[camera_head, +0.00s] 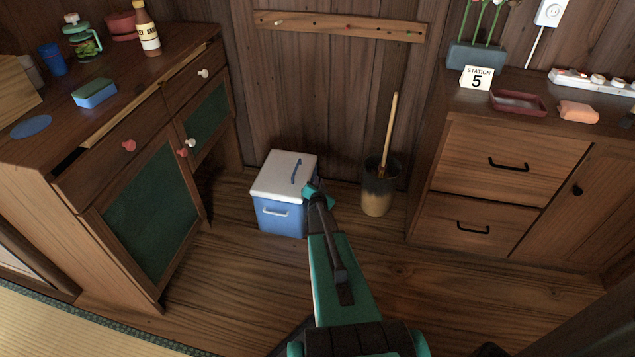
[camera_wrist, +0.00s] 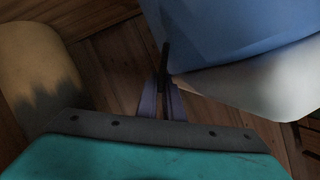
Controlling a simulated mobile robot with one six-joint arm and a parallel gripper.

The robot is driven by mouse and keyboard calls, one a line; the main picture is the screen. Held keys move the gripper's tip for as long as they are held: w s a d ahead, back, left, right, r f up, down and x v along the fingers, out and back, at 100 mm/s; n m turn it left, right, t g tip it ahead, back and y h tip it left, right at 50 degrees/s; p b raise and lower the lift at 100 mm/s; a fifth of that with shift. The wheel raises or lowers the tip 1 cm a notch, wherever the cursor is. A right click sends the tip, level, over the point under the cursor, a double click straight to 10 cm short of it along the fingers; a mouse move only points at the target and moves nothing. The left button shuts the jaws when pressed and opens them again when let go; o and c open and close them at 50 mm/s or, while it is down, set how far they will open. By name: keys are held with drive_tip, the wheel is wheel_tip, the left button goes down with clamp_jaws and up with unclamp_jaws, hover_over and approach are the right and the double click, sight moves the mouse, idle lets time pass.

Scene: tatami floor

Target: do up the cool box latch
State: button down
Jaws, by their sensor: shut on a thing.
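The cool box (camera_head: 278,216) stands on the wooden floor between the two cabinets, with a blue body and a white lid (camera_head: 280,176) that looks down. My gripper (camera_head: 309,191) is at its right side, near the lid's edge. In the wrist view the blue body (camera_wrist: 235,28) fills the top right and the white lid (camera_wrist: 255,85) lies below it. There my gripper (camera_wrist: 163,88) has its purple fingers shut on a thin dark piece that looks like the latch (camera_wrist: 165,58). Its far end lies against the blue side. In the head view my gripper hides the latch.
A dark and tan bin (camera_head: 376,192) with a wooden stick stands close to the right of the cool box; it also shows in the wrist view (camera_wrist: 38,75). A cabinet (camera_head: 150,215) stands left and a drawer unit (camera_head: 500,190) right. The floor in front is clear.

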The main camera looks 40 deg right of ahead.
idle(0.5)
drive_tip(key=c, duration=1.9)
unclamp_jaws()
drive_tip(key=shift+r, duration=0.1)
